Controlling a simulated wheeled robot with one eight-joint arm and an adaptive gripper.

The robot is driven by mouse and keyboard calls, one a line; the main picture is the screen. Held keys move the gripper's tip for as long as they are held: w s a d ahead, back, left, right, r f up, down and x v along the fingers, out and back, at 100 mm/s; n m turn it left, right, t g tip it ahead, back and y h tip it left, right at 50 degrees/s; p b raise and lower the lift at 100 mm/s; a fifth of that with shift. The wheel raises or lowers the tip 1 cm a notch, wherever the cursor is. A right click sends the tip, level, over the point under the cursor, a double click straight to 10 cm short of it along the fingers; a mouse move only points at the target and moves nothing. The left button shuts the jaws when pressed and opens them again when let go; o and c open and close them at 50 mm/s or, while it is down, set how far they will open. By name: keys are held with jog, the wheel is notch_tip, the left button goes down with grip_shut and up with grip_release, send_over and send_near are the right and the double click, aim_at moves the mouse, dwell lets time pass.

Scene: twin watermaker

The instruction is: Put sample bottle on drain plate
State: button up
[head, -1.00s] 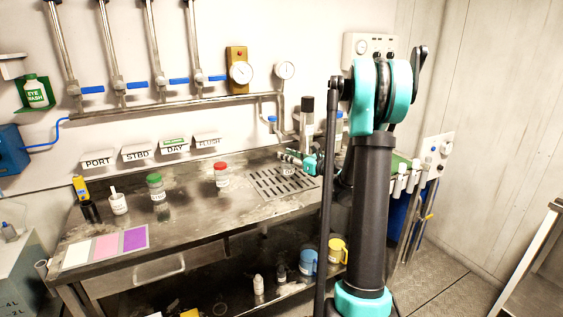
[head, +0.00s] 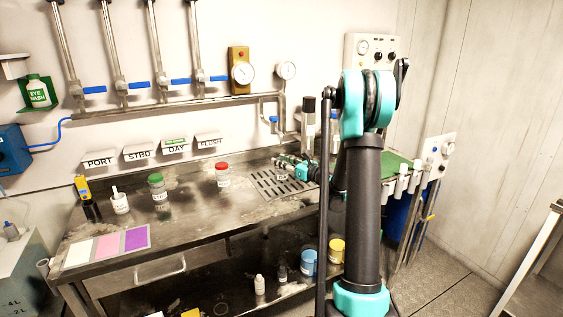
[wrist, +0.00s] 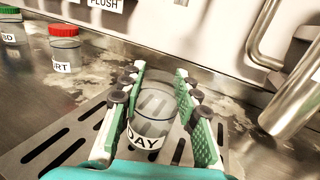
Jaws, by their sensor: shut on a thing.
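A clear sample bottle with a white DAY label (wrist: 153,118) stands between the fingers of my gripper (wrist: 161,72) in the wrist view. My gripper is shut on it, with the green-padded fingers on both sides. The slotted metal drain plate (wrist: 48,148) lies under and around the bottle. In the head view, my gripper (head: 286,163) is above the back of the drain plate (head: 272,186), with the bottle small and partly hidden there. I cannot tell whether the bottle's base touches the plate.
A red-capped bottle (head: 223,175) and a green-capped bottle (head: 157,186) stand left of the plate on the steel bench (head: 190,220). A metal pipe (wrist: 297,92) rises close on the right in the wrist view. Bench space between plate and red-capped bottle is clear.

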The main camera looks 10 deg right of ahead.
jog(key=o, duration=1)
jog(key=shift+r, duration=0.1)
jog(key=v, duration=1.2)
